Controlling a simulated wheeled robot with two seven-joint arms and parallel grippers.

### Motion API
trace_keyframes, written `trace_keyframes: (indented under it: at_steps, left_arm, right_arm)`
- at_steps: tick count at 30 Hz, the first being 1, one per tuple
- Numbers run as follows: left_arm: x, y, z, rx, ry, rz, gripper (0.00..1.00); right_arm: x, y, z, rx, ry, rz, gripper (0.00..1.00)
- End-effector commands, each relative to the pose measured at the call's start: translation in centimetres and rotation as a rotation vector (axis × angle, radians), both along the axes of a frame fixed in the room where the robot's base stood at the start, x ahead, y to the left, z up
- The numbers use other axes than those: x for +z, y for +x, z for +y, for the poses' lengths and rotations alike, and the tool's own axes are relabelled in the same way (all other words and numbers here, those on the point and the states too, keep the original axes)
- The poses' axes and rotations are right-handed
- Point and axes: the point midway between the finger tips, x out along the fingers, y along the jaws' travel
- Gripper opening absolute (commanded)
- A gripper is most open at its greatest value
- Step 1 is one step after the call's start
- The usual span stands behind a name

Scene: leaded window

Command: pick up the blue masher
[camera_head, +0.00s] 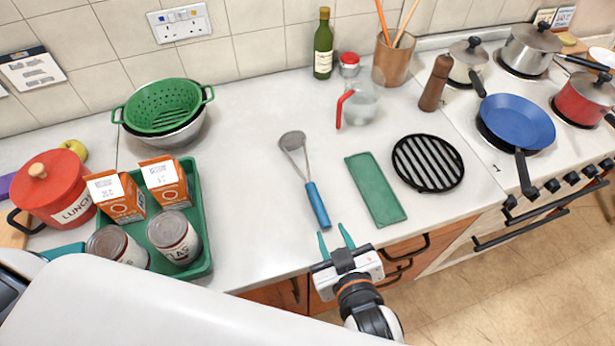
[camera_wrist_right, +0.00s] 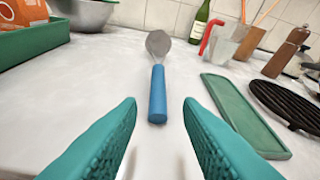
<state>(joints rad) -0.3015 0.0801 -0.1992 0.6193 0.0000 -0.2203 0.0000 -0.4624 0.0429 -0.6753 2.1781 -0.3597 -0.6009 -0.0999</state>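The blue masher (camera_head: 317,204) lies on the white counter, its blue handle toward the front edge and its grey metal head pointing to the back. In the right wrist view the masher's handle (camera_wrist_right: 157,95) lies ahead of my fingers, centred between them and apart from them. My right gripper (camera_head: 335,239) is open and empty at the counter's front edge, just short of the handle end. Its teal fingers also show in the right wrist view (camera_wrist_right: 160,125). My left gripper is not in view.
A green flat tray (camera_head: 376,189) and a black round trivet (camera_head: 428,163) lie right of the masher. A green crate (camera_head: 203,213) with boxes and cans stands to the left. A glass jug (camera_head: 362,104) stands behind. The counter around the masher is clear.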

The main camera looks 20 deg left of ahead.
Motion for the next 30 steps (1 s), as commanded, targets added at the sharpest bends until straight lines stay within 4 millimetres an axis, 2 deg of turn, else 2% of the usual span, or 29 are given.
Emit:
trace_keyframes:
  at_steps: [9, 17, 24, 30]
  left_arm:
    - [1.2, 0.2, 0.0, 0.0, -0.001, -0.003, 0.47]
    - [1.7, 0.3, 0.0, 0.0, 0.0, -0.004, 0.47]
    - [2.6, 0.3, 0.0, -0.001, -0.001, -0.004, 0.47]
    - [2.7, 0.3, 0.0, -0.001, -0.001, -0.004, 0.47]
  right_arm:
    - [-1.6, 4.2, 2.6, 0.005, 0.002, -0.01, 0.32]
    - [-2.3, 5.7, 3.6, 0.005, 0.002, -0.008, 0.32]
    - [-3.5, 8.5, 5.3, 0.004, 0.002, -0.007, 0.32]
    - [-4.1, 9.3, 5.8, 0.004, 0.002, -0.006, 0.32]
